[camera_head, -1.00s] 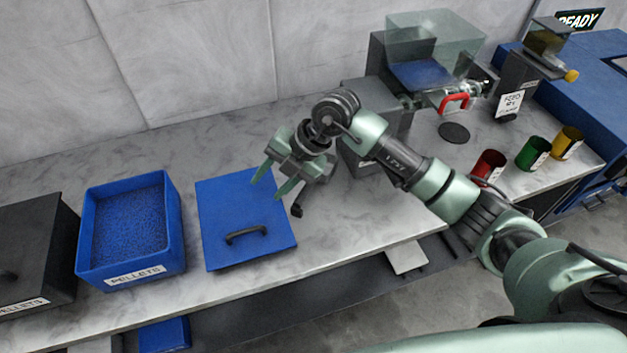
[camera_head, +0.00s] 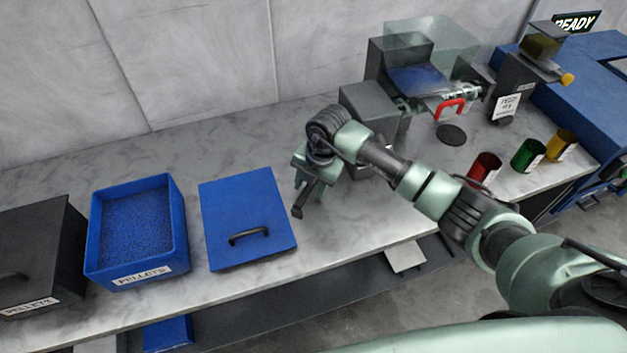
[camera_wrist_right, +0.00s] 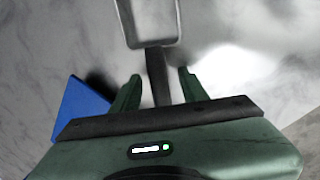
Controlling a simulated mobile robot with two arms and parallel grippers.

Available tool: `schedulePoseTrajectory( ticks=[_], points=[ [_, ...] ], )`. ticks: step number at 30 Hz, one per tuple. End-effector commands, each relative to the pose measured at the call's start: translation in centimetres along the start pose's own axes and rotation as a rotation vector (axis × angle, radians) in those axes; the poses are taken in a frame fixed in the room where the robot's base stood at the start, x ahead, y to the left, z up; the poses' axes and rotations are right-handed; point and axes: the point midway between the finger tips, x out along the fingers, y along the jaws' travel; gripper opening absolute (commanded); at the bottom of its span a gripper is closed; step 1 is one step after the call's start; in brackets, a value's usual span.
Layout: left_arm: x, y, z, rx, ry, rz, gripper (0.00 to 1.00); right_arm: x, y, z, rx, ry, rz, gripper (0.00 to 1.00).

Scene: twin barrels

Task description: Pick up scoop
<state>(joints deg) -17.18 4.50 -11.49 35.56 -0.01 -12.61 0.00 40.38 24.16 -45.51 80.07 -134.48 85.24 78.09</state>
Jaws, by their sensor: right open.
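The scoop shows in the right wrist view as a pale metal pan (camera_wrist_right: 150,22) with a dark straight handle (camera_wrist_right: 157,72). The handle runs between the two green fingers of my right gripper (camera_wrist_right: 160,76), with a gap on each side. In the head view the handle's dark end (camera_head: 299,209) sticks out below my right gripper (camera_head: 308,191), which points down over the counter, open. My arm hides most of the scoop in the head view. My left gripper is not in view.
A blue lid (camera_head: 245,205) with a black handle lies left of the gripper. Beyond it stand a blue bin of pellets (camera_head: 180,235) and a black box (camera_head: 70,250). A grey machine (camera_head: 370,105) stands behind my arm. Red, green and yellow cups stand at right.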

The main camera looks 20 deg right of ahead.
Motion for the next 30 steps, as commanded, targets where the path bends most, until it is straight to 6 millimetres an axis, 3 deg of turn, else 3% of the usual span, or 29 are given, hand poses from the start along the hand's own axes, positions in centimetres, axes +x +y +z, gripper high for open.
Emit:
schedulePoseTrajectory(
  ticks=[5, 9, 10, 23, 30],
  points=[
    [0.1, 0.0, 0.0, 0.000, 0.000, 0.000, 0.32, 0.0, 0.0, 0.0, 0.000, 0.000, 0.000, 0.41],
    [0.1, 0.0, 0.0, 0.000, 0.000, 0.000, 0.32, 0.0, 0.0, 0.0, 0.000, 0.000, 0.000, 0.02],
    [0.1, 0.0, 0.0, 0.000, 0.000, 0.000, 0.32, 0.0, 0.0, 0.0, 0.000, 0.000, 0.000, 0.00],
    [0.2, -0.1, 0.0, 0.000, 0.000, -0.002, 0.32, -0.6, 0.2, 0.1, -0.001, -0.001, 0.003, 0.00],
    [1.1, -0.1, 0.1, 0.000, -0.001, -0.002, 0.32, -3.8, 0.9, 0.2, -0.002, -0.004, 0.006, 0.00]
  ],
)
